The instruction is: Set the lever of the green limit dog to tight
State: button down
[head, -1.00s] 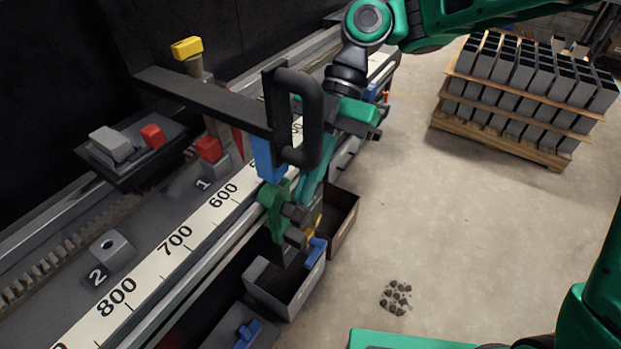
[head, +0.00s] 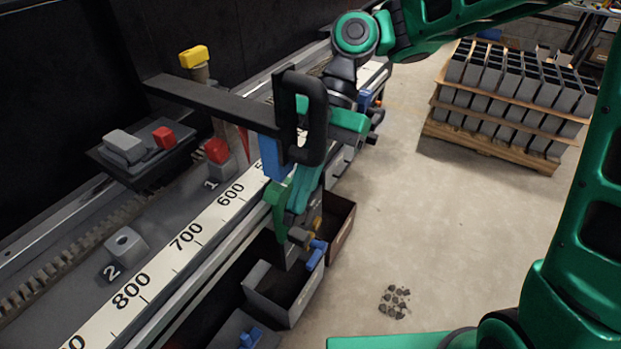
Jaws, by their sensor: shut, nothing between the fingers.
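The green limit dog (head: 277,191) sits on the front rail below the scale, just past the 600 mark. My gripper (head: 294,218) hangs down beside it on its right, with teal fingers shut and empty. The fingers overlap the dog in this view, so I cannot tell whether they touch. A dark block (head: 300,237) shows just below the fingertips. The dog's lever is not clearly visible, and its setting cannot be read.
A black handle (head: 314,118) on a dark crossbar stands in front of my wrist. A blue block (head: 272,158) is just above the dog. A grey open bin (head: 272,306) lies below.

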jog(key=shift+w+d+r, duration=0.1)
jog(key=shift+w+r, duration=0.15)
jog(key=shift+r, duration=0.05)
jog(key=v, duration=1)
jog(key=shift+f, duration=0.1)
dwell(0.3)
